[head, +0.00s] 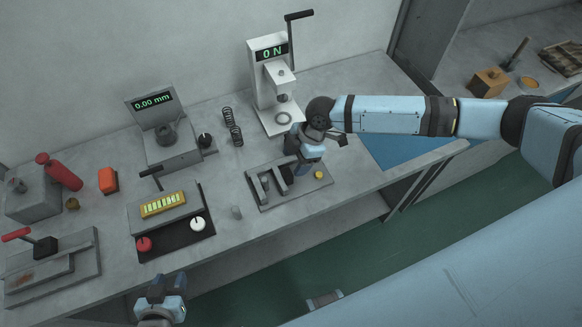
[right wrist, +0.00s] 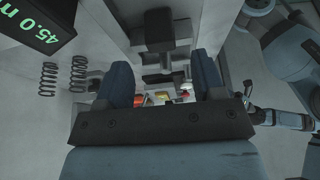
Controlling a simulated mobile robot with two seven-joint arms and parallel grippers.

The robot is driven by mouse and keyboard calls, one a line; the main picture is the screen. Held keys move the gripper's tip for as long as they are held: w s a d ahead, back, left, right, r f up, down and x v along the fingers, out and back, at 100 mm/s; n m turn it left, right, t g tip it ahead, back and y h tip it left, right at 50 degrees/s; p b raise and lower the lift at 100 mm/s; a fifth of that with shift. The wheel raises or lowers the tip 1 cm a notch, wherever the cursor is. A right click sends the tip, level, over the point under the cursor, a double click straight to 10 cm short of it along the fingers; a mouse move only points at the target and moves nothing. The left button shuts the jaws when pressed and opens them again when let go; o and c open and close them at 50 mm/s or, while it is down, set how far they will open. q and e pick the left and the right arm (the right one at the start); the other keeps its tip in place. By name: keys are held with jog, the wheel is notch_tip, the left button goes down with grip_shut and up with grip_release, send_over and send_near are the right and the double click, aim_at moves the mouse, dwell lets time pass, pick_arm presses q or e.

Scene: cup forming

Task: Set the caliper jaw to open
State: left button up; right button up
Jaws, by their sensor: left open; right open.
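A grey fixture (head: 250,192) with upright dark jaw blocks and a yellow knob (head: 318,174) lies near the bench's front edge; I cannot tell if it is the caliper. A gauge (head: 172,150) with a "0.00 mm" display and a dark knob (head: 205,140) stands further back. My right gripper (head: 300,163) is over the fixture, pointing down, its fingertips partly hidden. In the right wrist view its fingers (right wrist: 162,62) are apart, with dark blocks visible beyond and between them; contact is unclear. My left gripper (head: 170,281) is open and empty in front of the bench.
A press (head: 272,75) reads "0 N". Two springs (head: 232,128) stand beside it. A panel with red and white buttons (head: 198,223), an orange block (head: 108,180) and a red-handled device (head: 50,265) lie left. In the right wrist view a cut-off display (right wrist: 40,25) reads "45.0".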

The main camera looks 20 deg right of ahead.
jog(key=v, duration=0.9)
jog(key=shift+b, duration=0.35)
jog(key=shift+d+r, duration=0.1)
jog(key=shift+r, duration=0.05)
jog(key=s+a+f+m+t+y+p, duration=0.1)
jog(key=s+a+f+m+t+y, duration=0.15)
jog(key=a, duration=0.45)
jog(key=s+a+f+m+t+y+p, duration=0.1)
jog(key=s+a+f+m+t+y, duration=0.1)
jog(key=s+a+f+m+t, duration=0.3)
jog(key=s+d+f+m+t+h, duration=0.2)
jog(key=s+d+m, duration=0.2)
jog(key=s, duration=0.1)
jog(key=s+d+f+m+t+h+p, duration=0.1)
jog(key=s+d+f+m+h, duration=0.1)
jog(key=s+d+m+h, duration=0.1)
jog(key=shift+s+d+m+t+h, duration=0.35)
jog(key=shift+s+d+m, duration=0.1)
jog(key=shift+s+d, duration=0.7)
